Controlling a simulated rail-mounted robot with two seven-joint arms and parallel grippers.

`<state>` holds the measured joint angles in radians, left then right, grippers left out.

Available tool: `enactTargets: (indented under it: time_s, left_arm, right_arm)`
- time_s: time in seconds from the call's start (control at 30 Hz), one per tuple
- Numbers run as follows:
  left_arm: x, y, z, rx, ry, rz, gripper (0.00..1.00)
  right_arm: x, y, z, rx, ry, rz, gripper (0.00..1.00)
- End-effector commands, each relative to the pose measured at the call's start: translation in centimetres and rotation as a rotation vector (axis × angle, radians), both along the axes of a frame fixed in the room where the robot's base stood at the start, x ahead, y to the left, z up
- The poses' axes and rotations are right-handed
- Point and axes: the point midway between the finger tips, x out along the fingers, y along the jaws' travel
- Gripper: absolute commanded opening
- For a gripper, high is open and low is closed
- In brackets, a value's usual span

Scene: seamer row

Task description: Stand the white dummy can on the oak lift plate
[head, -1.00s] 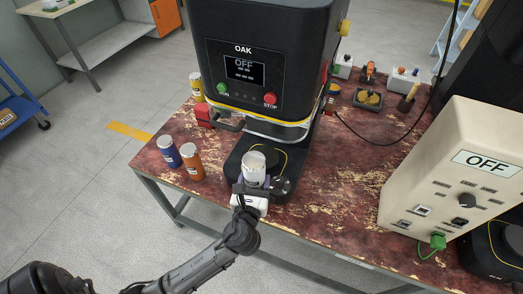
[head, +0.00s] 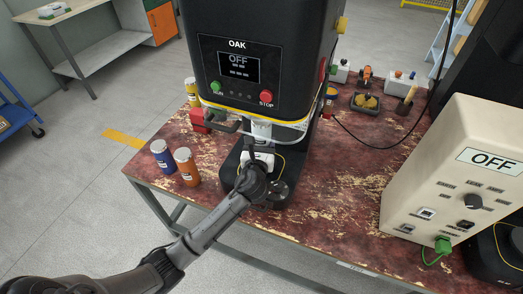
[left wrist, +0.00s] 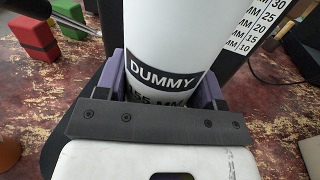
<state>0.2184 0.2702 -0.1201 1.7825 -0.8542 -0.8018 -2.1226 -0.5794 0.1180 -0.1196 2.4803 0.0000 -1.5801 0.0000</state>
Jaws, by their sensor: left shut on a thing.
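The white dummy can (head: 262,131) is upright under the head of the black OAK seamer (head: 262,75), partly hidden by the seamer and my wrist. My left gripper (head: 257,148) is shut on it. In the left wrist view the can (left wrist: 165,35) shows its black DUMMY label between the purple fingers of my left gripper (left wrist: 163,84). The oak lift plate under the can is hidden, so I cannot tell whether the can touches it. The seamer display reads OFF. My right gripper is not in view.
A blue can (head: 165,156) and an orange can (head: 187,166) stand at the left table edge. A beige control box (head: 450,180) reading OFF stands at right. Red and green blocks (left wrist: 34,38) show in the left wrist view. The table between seamer and box is clear.

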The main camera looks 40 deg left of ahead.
Motion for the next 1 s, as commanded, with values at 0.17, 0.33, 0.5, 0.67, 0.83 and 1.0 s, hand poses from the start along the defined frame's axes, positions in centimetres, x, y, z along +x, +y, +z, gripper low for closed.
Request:
enactTargets:
  time_s: [0.17,0.33,0.5,0.67,0.83,1.0]
  left_arm:
    - [0.0,0.0,-2.7,0.0,0.004,0.001,0.33]
    - [0.0,0.0,-3.1,-0.001,0.001,0.0,0.33]
    - [0.0,0.0,-3.0,0.0,0.001,0.0,0.33]
    - [-0.1,0.0,-3.4,0.0,0.001,0.0,0.33]
    - [-0.1,0.0,-3.5,0.0,0.002,0.0,0.76]
    - [-0.1,0.0,-3.5,0.0,0.002,0.0,0.87]
  right_arm:
    - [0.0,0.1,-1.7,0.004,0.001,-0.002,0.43]
    - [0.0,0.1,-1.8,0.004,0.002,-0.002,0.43]
    - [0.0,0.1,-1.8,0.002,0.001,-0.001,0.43]
    - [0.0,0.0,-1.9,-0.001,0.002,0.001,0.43]
    - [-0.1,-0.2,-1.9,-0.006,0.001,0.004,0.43]
    - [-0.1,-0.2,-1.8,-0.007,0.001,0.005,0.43]
